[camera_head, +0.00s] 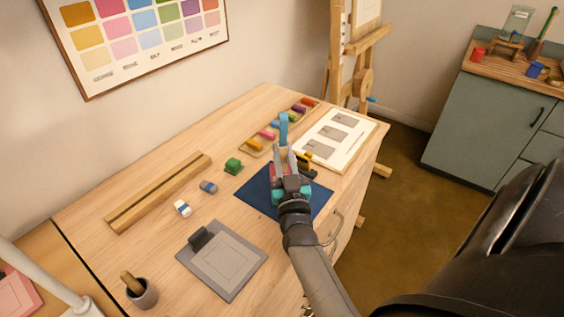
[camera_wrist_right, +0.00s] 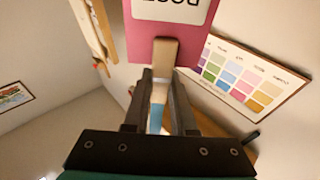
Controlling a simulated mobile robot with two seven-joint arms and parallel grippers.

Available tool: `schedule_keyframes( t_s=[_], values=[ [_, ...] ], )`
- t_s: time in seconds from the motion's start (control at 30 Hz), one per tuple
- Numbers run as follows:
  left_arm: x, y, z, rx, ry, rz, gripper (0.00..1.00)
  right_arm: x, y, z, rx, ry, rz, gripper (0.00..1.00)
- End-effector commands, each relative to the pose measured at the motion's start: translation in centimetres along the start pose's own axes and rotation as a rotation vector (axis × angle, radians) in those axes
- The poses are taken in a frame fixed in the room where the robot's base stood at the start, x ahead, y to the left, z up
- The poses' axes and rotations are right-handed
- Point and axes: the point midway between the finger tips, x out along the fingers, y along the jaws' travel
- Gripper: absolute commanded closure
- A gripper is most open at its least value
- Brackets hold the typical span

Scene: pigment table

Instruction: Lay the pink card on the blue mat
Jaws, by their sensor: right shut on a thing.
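The blue mat (camera_head: 255,197) lies on the desk near its right edge. My right gripper (camera_head: 284,156) is above it in the head view and covers part of it. The gripper (camera_wrist_right: 160,82) is shut on a slim upright piece, tan below (camera_wrist_right: 164,62) and blue above (camera_head: 284,127). In the upside-down right wrist view, the pink card (camera_wrist_right: 142,42) with a white printed label is at the tan end, which overlaps its edge. In the head view the card is mostly hidden behind the gripper; its gap to the mat cannot be told. My left gripper is not in view.
A white sheet with grey squares (camera_head: 351,146) and a pigment tray (camera_head: 256,147) lie beyond the mat. A green block (camera_head: 233,166) and an eraser (camera_head: 182,209) lie left. A grey clipboard (camera_head: 218,283) is in front. Bare wood surrounds them.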

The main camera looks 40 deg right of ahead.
Motion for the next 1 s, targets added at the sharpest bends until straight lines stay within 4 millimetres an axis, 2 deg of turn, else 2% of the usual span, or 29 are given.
schedule_keyframes(
  t_s=[0.03,0.1,0.53,0.57,0.6,0.8,1.0],
  values=[
    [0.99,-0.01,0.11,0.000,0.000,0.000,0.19,-0.44,0.02,0.98,0.000,0.000,0.001,1.00],
    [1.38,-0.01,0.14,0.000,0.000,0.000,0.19,-0.68,0.05,1.36,0.000,0.000,0.002,1.00],
    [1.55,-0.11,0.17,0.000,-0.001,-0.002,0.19,-0.80,0.06,1.63,0.000,0.000,0.002,1.00],
    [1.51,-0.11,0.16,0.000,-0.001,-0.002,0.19,-0.79,0.06,1.60,0.000,0.000,0.002,0.74],
    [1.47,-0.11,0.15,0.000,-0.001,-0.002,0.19,-0.78,0.06,1.55,0.000,0.000,0.002,0.69],
    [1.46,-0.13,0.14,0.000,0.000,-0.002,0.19,-0.77,0.07,1.55,0.000,0.000,0.002,0.47],
    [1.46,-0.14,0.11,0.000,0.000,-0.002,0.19,-0.77,0.08,1.55,0.000,0.000,0.002,0.46]
  ],
)
